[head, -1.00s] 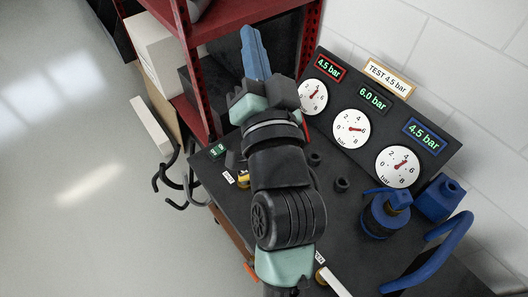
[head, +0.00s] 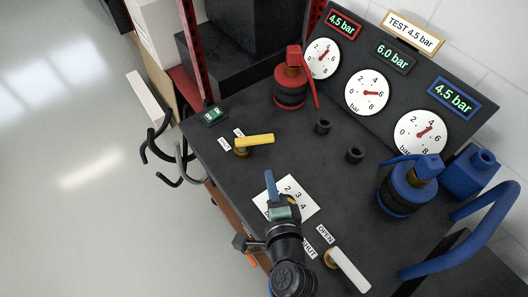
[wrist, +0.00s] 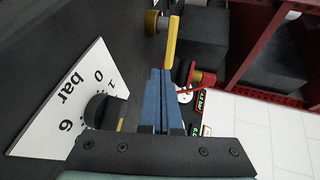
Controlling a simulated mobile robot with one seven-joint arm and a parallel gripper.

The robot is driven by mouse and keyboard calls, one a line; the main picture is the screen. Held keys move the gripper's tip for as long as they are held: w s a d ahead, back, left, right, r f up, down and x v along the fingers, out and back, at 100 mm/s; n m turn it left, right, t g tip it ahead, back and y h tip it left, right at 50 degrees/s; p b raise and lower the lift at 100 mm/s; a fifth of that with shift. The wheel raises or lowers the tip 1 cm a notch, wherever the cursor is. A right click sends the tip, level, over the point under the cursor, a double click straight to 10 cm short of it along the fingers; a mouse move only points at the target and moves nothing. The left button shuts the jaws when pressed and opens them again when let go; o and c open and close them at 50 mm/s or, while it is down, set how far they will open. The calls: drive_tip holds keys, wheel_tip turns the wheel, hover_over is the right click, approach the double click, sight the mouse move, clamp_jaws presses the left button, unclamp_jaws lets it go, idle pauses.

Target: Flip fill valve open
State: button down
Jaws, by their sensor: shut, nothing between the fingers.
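A valve with a yellow lever (head: 255,140) is on the dark bench top; its lever points right in the head view. It also shows ahead of my fingers in the wrist view (wrist: 171,45). Another valve has a white lever (head: 349,270) that slants down to the right, beside OPEN (head: 325,235) and SHUT labels. Which one is the fill valve I cannot tell. My gripper (head: 269,178) is shut and empty, its blue fingers (wrist: 157,78) over the white dial plate (head: 302,212), short of the yellow lever. My gripper hides part of the plate.
A black knob (wrist: 102,110) stands on the dial plate beside my fingers. A red fitting (head: 291,83), black stubs (head: 355,154) and a blue coupling (head: 405,188) with a hose stand farther back. The gauge panel (head: 377,60) edges the bench. Hooks (head: 160,150) stick out left.

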sight(255, 142)
drive_tip(key=x, duration=0.4)
drive_tip(key=r+x, duration=0.1)
drive_tip(key=x, duration=0.2)
drive_tip(key=shift+w+f+b, duration=0.1)
drive_tip(key=shift+w+b, duration=0.15)
drive_tip(key=shift+b, duration=0.15)
drive_tip(key=shift+w+a, duration=0.15)
drive_tip(key=shift+w, duration=0.65)
